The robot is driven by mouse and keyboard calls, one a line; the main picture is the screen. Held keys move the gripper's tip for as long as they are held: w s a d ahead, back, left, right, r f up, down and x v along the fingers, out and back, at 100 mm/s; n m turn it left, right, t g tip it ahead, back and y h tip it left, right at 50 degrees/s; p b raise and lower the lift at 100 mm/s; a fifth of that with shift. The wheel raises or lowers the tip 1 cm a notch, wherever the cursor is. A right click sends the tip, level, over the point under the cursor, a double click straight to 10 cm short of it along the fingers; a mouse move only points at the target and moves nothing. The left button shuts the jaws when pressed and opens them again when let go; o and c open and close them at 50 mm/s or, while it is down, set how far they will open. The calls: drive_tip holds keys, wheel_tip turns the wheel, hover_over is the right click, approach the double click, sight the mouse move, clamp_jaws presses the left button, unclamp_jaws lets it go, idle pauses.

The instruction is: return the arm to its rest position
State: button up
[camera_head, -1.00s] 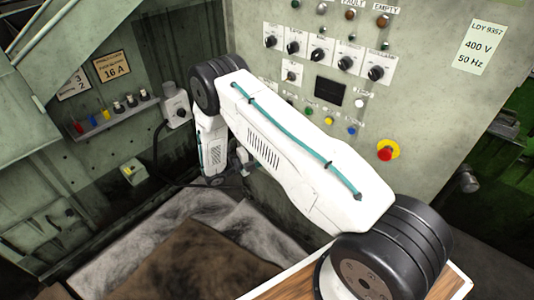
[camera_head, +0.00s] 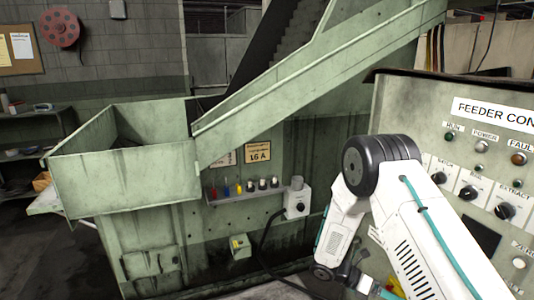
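My white arm with a teal cable runs from the lower right up to a black elbow joint, then folds down along the left of the control panel (camera_head: 485,235). My gripper (camera_head: 372,286) is low at the bottom of the view, past the wrist and close in front of the panel's lower left part. It is small, dark and partly cut off by the picture edge, so I cannot tell whether its fingers are open or shut. I see nothing clearly held in it.
A green machine with a feed hopper (camera_head: 125,185) and sloping chute (camera_head: 310,85) fills the left and middle. A small shelf with coloured items (camera_head: 245,193) and a switch box (camera_head: 297,201) stand left of my elbow. A shelf rack (camera_head: 30,140) is at far left.

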drive_tip(key=s+a+r+m+t+y, duration=0.2)
drive_tip(key=s+a+r+m+y, duration=0.1)
drive_tip(key=s+r+m, duration=0.4)
drive_tip(key=s+a+r+m+t+y, duration=0.3)
drive_tip(key=s+r+m+y, duration=0.3)
drive_tip(key=s+r, duration=0.5)
drive_tip(key=s+a+r+m+t+y, duration=0.2)
drive_tip(key=s+r+m, duration=0.6)
drive_tip(key=r, duration=0.8)
drive_tip(key=s+a+y, duration=0.1)
drive_tip(key=y, duration=0.1)
drive_tip(key=shift+a+r+m+t+y, duration=0.2)
drive_tip(key=shift+m+t+y, duration=0.1)
drive_tip(key=shift+m+t, duration=0.1)
